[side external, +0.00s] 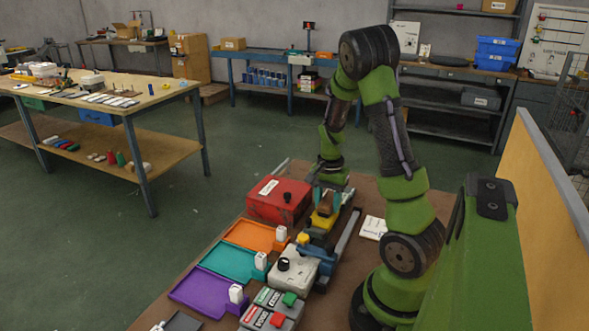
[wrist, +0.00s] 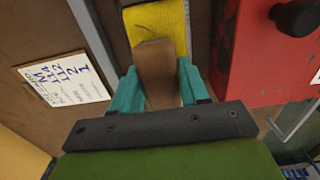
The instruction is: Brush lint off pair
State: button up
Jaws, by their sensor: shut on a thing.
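My gripper (side external: 327,201) is low over the bench, beside the red box. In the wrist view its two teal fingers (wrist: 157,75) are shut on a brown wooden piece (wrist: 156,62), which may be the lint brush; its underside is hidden. A yellow ribbed cloth (wrist: 155,22), which looks like a sock, lies flat just beyond the wooden piece and partly under it. The yellow cloth also shows below my gripper in the side view (side external: 321,221). I cannot tell whether the wooden piece touches the cloth. I cannot make out a second sock.
The red box (side external: 268,203) with a black knob stands close to my gripper's side. Orange (side external: 246,234), teal (side external: 222,267) and purple (side external: 195,296) trays line the bench. A grey-white unit (side external: 292,272) with a black knob stands nearer. A written card (wrist: 64,82) lies opposite the red box.

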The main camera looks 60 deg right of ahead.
jog(key=shift+s, duration=0.5)
jog(key=shift+w, duration=2)
jog(key=shift+w+r, duration=0.1)
jog(key=shift+r, duration=0.1)
notch_tip(320, 180, up, 8)
jog(key=shift+a+f, duration=0.15)
